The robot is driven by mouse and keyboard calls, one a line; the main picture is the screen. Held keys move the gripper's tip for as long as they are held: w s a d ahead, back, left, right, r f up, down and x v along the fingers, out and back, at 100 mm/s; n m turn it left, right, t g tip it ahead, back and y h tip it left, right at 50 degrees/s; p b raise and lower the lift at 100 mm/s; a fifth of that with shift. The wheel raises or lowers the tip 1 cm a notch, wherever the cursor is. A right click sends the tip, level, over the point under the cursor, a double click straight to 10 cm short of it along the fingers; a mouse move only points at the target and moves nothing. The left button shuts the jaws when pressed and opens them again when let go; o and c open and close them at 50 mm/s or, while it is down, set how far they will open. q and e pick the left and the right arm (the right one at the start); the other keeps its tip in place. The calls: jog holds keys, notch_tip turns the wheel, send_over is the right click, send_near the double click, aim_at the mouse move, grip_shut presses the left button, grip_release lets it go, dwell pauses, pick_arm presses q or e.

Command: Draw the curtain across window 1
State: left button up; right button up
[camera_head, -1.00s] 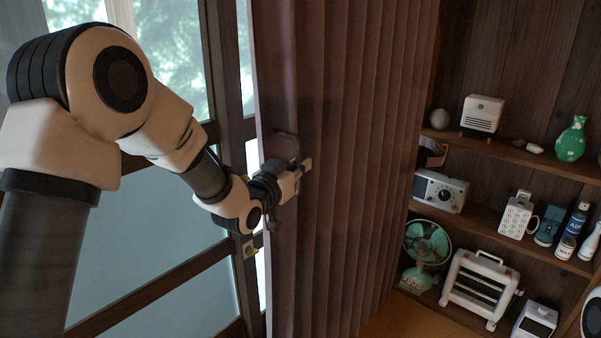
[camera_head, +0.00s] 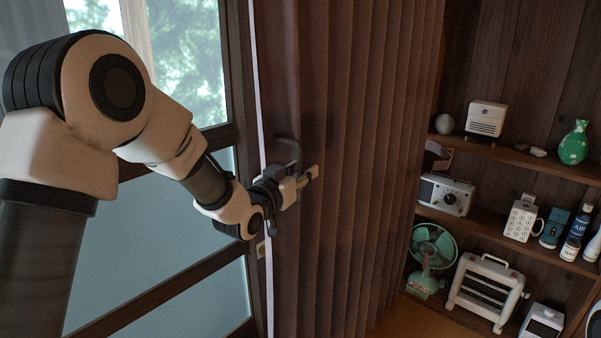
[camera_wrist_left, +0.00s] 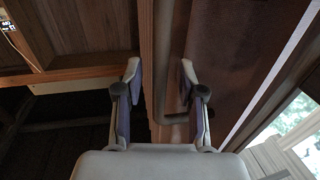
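The brown pleated curtain (camera_head: 345,120) hangs in the middle of the head view, gathered in folds, with its left edge beside the window post. A dark bent handle (camera_head: 290,149) sticks out near that edge. My left gripper (camera_head: 306,183) is at the curtain just below the handle's bend. In the left wrist view, the handle bar (camera_wrist_left: 165,60) runs between the two spread fingers of my left gripper (camera_wrist_left: 160,80), with a gap on its left side. The window (camera_head: 170,230) is to the left, partly behind my left arm. My right gripper is out of view.
Wooden shelves (camera_head: 520,160) stand at the right with a radio (camera_head: 445,194), a green fan (camera_head: 432,245), a white heater (camera_head: 486,290), a green vase (camera_head: 573,143) and bottles. The dark window post (camera_head: 240,120) is close to the gripper's left.

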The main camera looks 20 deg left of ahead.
pick_arm(q)
jog(key=s+a, duration=0.1)
jog(key=s, duration=1.1)
jog(key=shift+a, duration=0.4)
